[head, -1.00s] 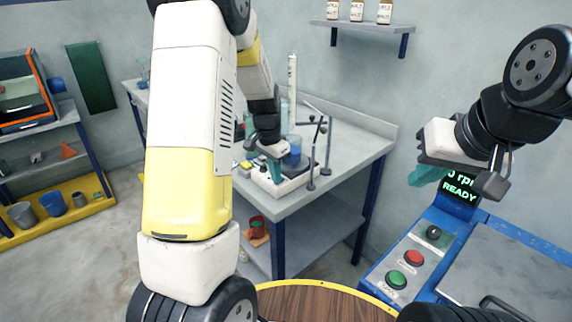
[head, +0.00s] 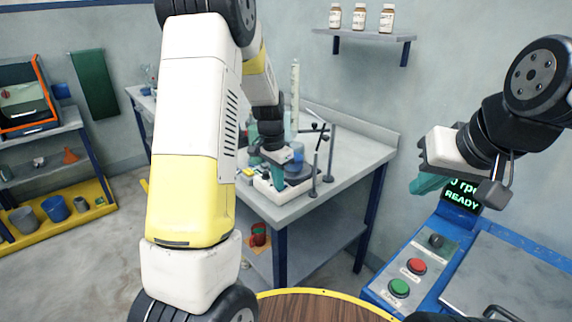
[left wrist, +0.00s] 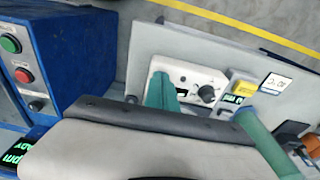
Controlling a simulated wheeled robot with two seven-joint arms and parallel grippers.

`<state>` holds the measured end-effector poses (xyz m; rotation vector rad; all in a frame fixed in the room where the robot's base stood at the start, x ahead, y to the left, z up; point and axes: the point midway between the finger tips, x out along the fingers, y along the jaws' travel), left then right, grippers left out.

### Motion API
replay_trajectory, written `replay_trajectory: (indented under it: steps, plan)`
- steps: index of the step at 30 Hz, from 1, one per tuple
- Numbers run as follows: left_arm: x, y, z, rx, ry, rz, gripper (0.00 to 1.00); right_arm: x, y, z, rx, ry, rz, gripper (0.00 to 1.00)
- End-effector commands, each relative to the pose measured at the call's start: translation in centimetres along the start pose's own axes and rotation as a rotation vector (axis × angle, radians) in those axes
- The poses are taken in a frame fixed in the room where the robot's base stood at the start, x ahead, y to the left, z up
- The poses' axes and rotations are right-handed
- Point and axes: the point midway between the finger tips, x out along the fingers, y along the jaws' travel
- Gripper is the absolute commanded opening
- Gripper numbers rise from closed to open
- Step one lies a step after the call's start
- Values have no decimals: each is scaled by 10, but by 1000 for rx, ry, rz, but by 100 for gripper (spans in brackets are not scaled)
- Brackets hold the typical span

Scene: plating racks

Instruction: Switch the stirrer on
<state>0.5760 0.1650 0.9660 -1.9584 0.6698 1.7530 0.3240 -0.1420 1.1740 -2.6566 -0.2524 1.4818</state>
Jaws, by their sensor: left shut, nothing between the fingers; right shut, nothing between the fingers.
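The stirrer (head: 268,187) is a white box with a dark round top plate, on the grey bench. My left gripper (head: 292,158) is shut and empty, close over the stirrer. Its teal fingertips (left wrist: 161,88) overlap the panel to the left of the knob in the wrist view; I cannot tell whether they touch it. My right gripper (head: 428,184) is shut and empty, raised at the right.
Thin rod stands (head: 329,150) rise beside the stirrer on the bench (head: 350,155). A yellow box (left wrist: 243,88) and a green cylindrical object (left wrist: 264,135) are close by in the wrist view. A blue console (head: 410,270) with red and green buttons stands at the right.

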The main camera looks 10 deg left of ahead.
Motion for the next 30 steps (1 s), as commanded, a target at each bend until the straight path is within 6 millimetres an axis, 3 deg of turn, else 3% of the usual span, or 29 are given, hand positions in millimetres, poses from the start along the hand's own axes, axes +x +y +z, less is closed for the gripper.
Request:
replay_trajectory:
  steps: [1, 5, 18, 24, 30]
  plan:
    - [0, 4, -10, 10, 16, -3, 0, 0, 0, 0, 0, 0, 0, 0]
    - [-21, 3, -10, 7, 17, -5, 0, 0, 0, 0, 0, -1, 0, 0]
    - [-119, 3, -5, 1, 9, -6, 0, 0, 0, 0, 0, 0, 0, 0]
    - [-139, 3, -4, 1, 7, -4, 0, 0, 0, 0, 0, 0, 0, 0]
    - [-142, 3, -4, 1, 6, -4, 0, 0, 0, 0, 0, 0, 0, 0]
